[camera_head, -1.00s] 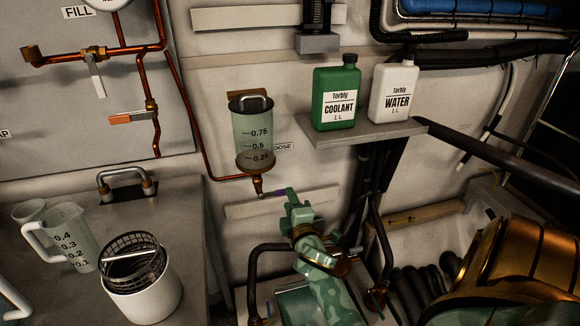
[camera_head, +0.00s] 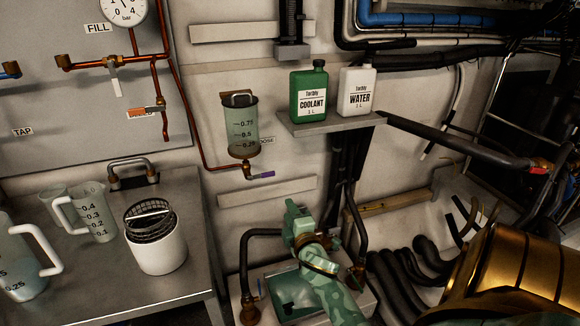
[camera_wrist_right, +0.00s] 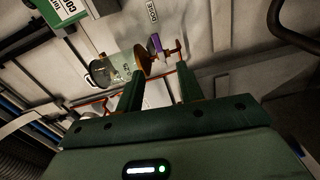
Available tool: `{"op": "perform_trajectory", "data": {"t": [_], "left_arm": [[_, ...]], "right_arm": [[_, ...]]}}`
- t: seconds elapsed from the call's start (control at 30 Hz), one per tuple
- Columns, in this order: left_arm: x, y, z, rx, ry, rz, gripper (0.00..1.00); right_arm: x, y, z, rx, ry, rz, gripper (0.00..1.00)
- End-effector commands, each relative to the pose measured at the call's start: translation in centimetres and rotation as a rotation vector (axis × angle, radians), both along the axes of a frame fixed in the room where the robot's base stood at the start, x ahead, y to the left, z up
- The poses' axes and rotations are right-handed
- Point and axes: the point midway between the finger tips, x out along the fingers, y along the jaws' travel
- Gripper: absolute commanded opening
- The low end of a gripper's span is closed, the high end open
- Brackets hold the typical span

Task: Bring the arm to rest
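My right arm, green camouflage with a gold band, reaches up from the bottom middle of the head view. Its gripper (camera_head: 291,205) is below and right of the dosing vessel's purple valve handle (camera_head: 262,175), apart from it. In the right wrist view the gripper (camera_wrist_right: 160,88) has its two green fingers spread, with nothing held between them. The purple handle (camera_wrist_right: 154,44) and the clear dosing vessel (camera_wrist_right: 112,70) show beyond the fingertips. In the head view the dosing vessel (camera_head: 240,125) hangs upright on the wall. My left gripper is not in view.
A shelf (camera_head: 330,123) carries a green coolant bottle (camera_head: 309,92) and a white water bottle (camera_head: 356,92). Black hoses (camera_head: 395,280) and a pump-like unit surround my right arm low down. Jugs and a white pot (camera_head: 157,250) with a mesh basket stand on the left counter (camera_head: 190,205).

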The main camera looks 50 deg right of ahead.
Motion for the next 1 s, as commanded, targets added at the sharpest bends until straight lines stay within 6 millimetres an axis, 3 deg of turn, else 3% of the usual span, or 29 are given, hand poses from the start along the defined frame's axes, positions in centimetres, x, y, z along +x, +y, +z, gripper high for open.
{"op": "perform_trajectory", "data": {"t": [0.33,0.43,0.57,0.67,0.8,0.87,0.97,1.0], "left_arm": [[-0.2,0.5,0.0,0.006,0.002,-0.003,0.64],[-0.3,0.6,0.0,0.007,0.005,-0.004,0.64],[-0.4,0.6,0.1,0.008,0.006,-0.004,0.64],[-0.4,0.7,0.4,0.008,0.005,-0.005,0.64],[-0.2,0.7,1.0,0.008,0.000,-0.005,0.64],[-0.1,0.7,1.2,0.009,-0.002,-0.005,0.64],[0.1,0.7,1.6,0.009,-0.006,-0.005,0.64],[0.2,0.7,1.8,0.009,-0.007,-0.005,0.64]], "right_arm": [[0.0,0.0,0.0,0.004,-0.002,0.000,0.37],[-0.1,-0.1,-0.6,0.099,-0.037,-0.007,0.37],[0.0,2.3,-7.8,0.397,-0.007,-0.002,0.37],[-1.8,6.1,-15.5,0.639,0.086,-0.011,0.37],[-7.8,11.7,-25.5,0.912,0.263,-0.076,0.37],[-11.4,13.9,-29.2,1.003,0.346,-0.120,0.37],[-18.4,17.2,-34.3,1.120,0.490,-0.208,0.37],[-21.6,18.4,-35.9,1.155,0.549,-0.247,0.37]]}}
